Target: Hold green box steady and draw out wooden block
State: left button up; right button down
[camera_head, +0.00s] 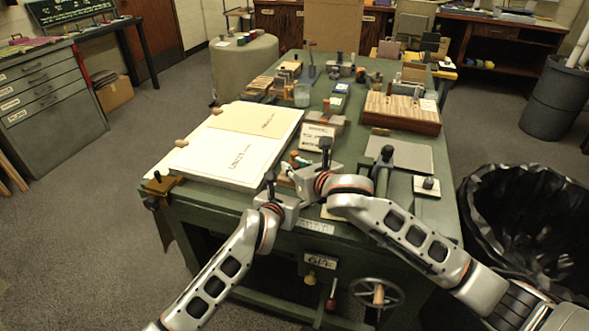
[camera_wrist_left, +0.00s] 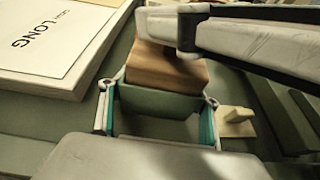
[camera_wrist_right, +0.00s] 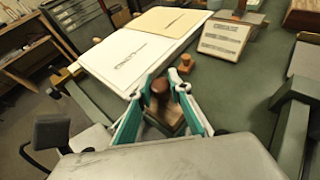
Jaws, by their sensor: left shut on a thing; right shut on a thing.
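The green box (camera_wrist_left: 160,103) stands between the teal-padded fingers of my left gripper (camera_wrist_left: 157,96), which is shut on its sides. The wooden block (camera_wrist_left: 165,66), reddish tan, shows directly beyond the box's upper edge in the left wrist view. I cannot tell whether its lower end is still inside. My right gripper (camera_wrist_right: 166,88) is shut on the wooden block, whose brown end (camera_wrist_right: 160,88) shows between its fingers. In the head view both grippers meet at the table's front edge, and my wrists mostly hide the box and block.
Large white boards (camera_head: 235,145) lie close by on the left of the green table (camera_head: 340,190). A small lettered card (camera_head: 317,137) stands behind the grippers. A grey plate (camera_head: 400,154) lies to the right. A black-lined bin (camera_head: 525,215) stands beside the table.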

pick_arm(q)
jog(key=shift+f, duration=0.1)
pick_arm(e)
jog(key=shift+r, duration=2.95)
pick_arm(q)
jog(key=o, duration=1.3)
